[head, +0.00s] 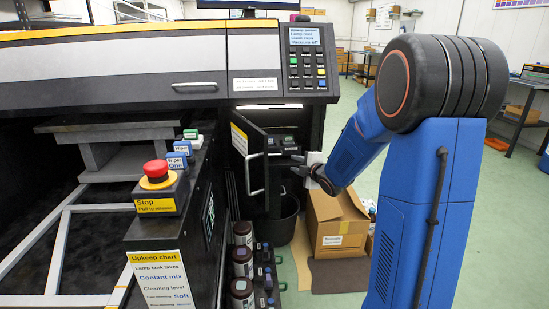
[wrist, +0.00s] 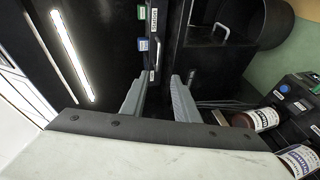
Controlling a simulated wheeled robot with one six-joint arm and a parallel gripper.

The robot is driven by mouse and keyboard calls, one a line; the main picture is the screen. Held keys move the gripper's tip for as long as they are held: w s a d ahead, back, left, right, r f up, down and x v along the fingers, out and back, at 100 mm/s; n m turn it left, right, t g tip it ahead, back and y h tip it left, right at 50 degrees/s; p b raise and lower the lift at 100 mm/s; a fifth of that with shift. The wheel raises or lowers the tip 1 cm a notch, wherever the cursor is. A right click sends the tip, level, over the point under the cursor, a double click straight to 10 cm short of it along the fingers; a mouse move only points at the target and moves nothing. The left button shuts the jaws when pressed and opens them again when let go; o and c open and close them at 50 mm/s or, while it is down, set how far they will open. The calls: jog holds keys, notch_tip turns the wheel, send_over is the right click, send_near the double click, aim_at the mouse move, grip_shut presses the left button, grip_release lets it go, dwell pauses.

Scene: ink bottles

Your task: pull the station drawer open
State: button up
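The station (head: 282,141) is a dark unit with small labelled bottles, inside the machine bay behind an open door (head: 249,155). My gripper (head: 300,168) is just right of and in front of it in the head view. In the wrist view my gripper (wrist: 160,98) is open, its two grey fingers apart with nothing clearly between them. A dark front with a pale label strip (wrist: 154,24) and a thin bright handle-like bar (wrist: 153,72) lies beyond the fingertips. Green (wrist: 141,13) and blue (wrist: 143,44) labels show beside it. I cannot tell whether the drawer is shut.
The open door has a long light handle (head: 247,165). A black bin (head: 282,218) stands below the station. Dark-capped bottles (head: 242,262) stand in a low rack left of it. A cardboard box (head: 337,222) sits on the floor at right.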

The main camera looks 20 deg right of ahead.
jog(key=shift+w+f+n+y, duration=0.6)
jog(key=shift+w+f+n, duration=0.15)
jog(key=shift+w+n, duration=0.25)
send_near(279, 149)
jog(key=shift+t, duration=0.3)
jog(key=w+a+f, duration=0.1)
jog(key=a, duration=0.1)
jog(key=w+a+f, duration=0.1)
jog(key=w, duration=0.1)
jog(key=w+a+f, duration=0.1)
jog(key=a, duration=0.1)
jog(key=shift+w+a, duration=0.25)
jog(key=shift+a, duration=0.05)
grip_shut()
